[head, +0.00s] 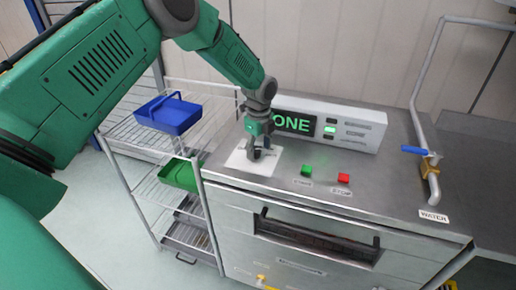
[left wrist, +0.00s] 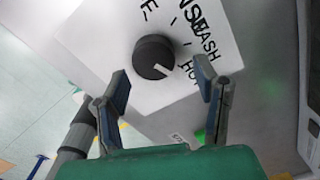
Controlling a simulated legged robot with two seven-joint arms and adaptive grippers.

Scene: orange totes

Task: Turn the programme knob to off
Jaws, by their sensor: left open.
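The programme knob (left wrist: 155,57) is a round black dial with a white pointer line. In the left wrist view the pointer is aimed down and slightly right, near partly hidden lettering. The knob sits on a white label plate (head: 240,165) on the machine's steel top; in the head view my gripper hides the knob. My left gripper (head: 260,153) is over the plate. In the left wrist view its open fingers (left wrist: 163,82) are either side of the knob's near side, with no clear contact. My right gripper is in neither view.
A display box (head: 345,123) with green letters "ONE" stands behind the plate. A green button (head: 306,171) and a red button (head: 344,178) are to the right. A water pipe with a blue-handled valve (head: 414,150) is further right. A wire rack (head: 140,138) holds blue and green trays.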

